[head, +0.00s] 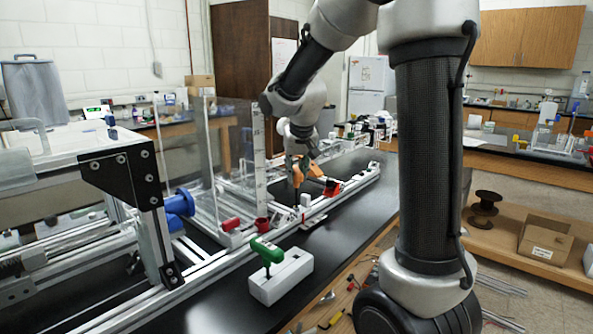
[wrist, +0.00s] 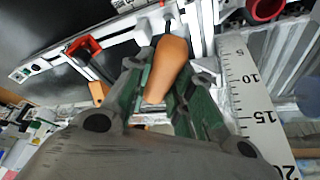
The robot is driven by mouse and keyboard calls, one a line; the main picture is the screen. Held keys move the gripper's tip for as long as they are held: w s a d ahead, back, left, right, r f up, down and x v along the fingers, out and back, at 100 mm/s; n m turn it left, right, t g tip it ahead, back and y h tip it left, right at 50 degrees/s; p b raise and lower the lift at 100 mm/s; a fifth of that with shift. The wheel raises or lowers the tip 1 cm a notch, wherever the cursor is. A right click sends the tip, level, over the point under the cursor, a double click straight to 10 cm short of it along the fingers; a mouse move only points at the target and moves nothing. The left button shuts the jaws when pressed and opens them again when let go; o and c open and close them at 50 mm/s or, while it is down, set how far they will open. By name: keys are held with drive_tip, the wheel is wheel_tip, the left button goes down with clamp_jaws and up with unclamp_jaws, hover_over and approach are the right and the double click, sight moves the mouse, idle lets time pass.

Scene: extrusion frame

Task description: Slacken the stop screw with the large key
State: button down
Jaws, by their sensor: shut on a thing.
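My gripper (wrist: 160,88) is shut on the orange handle of a key (wrist: 168,62). In the wrist view its short dark shaft points at the pale aluminium rail (wrist: 128,26). The shaft's tip is at the rail, but I cannot tell whether it sits in a screw; the screw itself is hidden. In the head view my gripper (head: 299,168) is low over the rail, with orange showing at the fingers. A second key with a green T-handle (head: 267,249) stands upright in a white block (head: 282,277).
A red bracket (head: 331,187) is on the rail to the right of my gripper. Red round parts (head: 230,224) and a clear upright panel (head: 200,165) stand to the left. A ruler scale (wrist: 250,90) runs beside my gripper. The black bench top (head: 345,235) in front is largely clear.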

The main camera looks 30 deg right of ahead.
drive_tip(key=shift+f, duration=0.3)
drive_tip(key=shift+n+y, duration=0.5)
drive_tip(key=shift+n, duration=1)
drive_tip(key=shift+m+h, duration=0.4)
drive_tip(key=shift+m, duration=0.6)
drive_tip(key=shift+r, duration=0.1)
drive_tip(key=shift+r, duration=1.45)
